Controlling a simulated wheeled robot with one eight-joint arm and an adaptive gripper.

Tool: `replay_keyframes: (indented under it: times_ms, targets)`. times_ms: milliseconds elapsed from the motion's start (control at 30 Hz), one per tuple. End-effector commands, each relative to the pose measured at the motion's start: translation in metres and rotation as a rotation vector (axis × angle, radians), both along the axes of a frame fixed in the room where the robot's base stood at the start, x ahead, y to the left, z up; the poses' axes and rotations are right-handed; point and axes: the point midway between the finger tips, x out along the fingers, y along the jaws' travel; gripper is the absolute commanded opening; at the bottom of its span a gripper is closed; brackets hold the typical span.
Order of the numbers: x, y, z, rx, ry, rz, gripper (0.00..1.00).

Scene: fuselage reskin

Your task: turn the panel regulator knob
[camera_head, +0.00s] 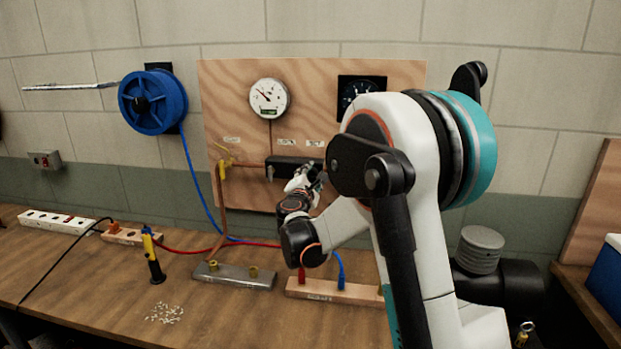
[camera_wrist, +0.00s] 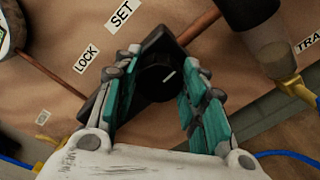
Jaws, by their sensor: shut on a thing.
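The regulator knob (camera_wrist: 157,78) is round and black with a white pointer line, in the middle of the wrist view. It sits on a dark regulator body (camera_wrist: 182,34) on the plywood panel (camera_head: 228,105). My gripper (camera_wrist: 160,66) is shut on the knob, with teal-padded fingers on its left and right sides. In the head view my gripper (camera_head: 303,182) reaches the panel just below the black regulator block (camera_head: 284,165); the knob is hidden there by my gripper. LOCK (camera_wrist: 86,59) and SET (camera_wrist: 122,14) labels show beside the knob.
Copper pipe (camera_wrist: 60,78) runs along the panel. A blue hose reel (camera_head: 152,101) hangs left. The bench holds a yellow-black tool (camera_head: 152,255), a metal block (camera_head: 235,275) and power strips (camera_head: 55,222).

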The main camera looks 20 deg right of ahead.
Motion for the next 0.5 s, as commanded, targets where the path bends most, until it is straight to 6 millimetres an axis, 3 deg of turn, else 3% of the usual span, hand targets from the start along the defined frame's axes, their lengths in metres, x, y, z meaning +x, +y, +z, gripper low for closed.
replay_keyframes:
  times_ms: [500]
  targets:
    - [0.0008, 0.0012, 0.0006, -0.221, 0.148, 0.001, 0.15]
